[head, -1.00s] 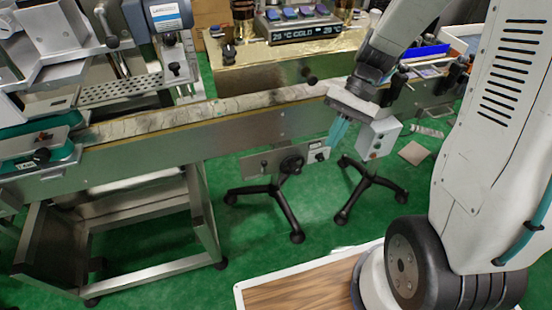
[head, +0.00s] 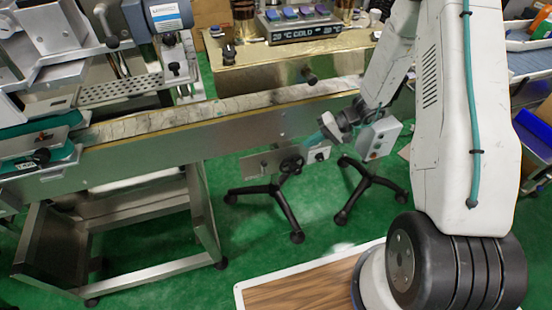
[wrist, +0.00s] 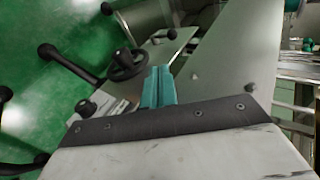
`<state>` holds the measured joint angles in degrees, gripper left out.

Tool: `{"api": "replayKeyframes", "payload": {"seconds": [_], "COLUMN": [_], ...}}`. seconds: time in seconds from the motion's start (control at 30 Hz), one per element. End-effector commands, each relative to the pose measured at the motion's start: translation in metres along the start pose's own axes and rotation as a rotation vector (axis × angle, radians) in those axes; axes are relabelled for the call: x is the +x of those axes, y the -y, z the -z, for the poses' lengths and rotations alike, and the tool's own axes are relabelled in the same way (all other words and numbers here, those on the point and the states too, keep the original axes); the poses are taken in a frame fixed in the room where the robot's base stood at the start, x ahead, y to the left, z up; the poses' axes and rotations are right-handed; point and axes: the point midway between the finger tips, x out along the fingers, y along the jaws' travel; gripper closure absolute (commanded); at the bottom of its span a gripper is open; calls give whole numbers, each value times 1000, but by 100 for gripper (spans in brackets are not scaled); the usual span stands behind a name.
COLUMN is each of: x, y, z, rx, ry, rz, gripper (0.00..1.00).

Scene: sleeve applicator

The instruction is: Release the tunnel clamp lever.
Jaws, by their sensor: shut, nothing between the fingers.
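A dark lever with a round black knob (head: 107,25) stands on the grey machine at the upper left in the head view. I cannot tell for certain that it is the tunnel clamp lever. My gripper (head: 314,138) is well to its right, in front of the conveyor, with its fingers pointing left. In the wrist view the teal fingers (wrist: 157,84) are together and empty. A black handwheel (head: 292,164) on a metal plate is just below and left of my gripper; it also shows beyond the fingers in the wrist view (wrist: 126,64).
The long metal conveyor (head: 240,133) runs across the view behind my gripper. A grey control box (head: 380,138) is close on the right. Black stand legs (head: 285,212) spread over the green floor. A gold-coloured bench (head: 285,72) stands behind the conveyor.

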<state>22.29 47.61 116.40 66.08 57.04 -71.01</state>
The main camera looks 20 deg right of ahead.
Motion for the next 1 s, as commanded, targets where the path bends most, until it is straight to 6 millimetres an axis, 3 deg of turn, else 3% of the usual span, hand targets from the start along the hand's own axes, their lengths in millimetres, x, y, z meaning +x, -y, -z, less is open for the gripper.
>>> {"api": "replayKeyframes", "payload": {"seconds": [0.47,1.0], "x": [9,112], "y": [1,6], "z": [-1,-2], "rx": [-8,-10], "ry": [5,7], "rz": [1,0], "gripper": [100,100]}}
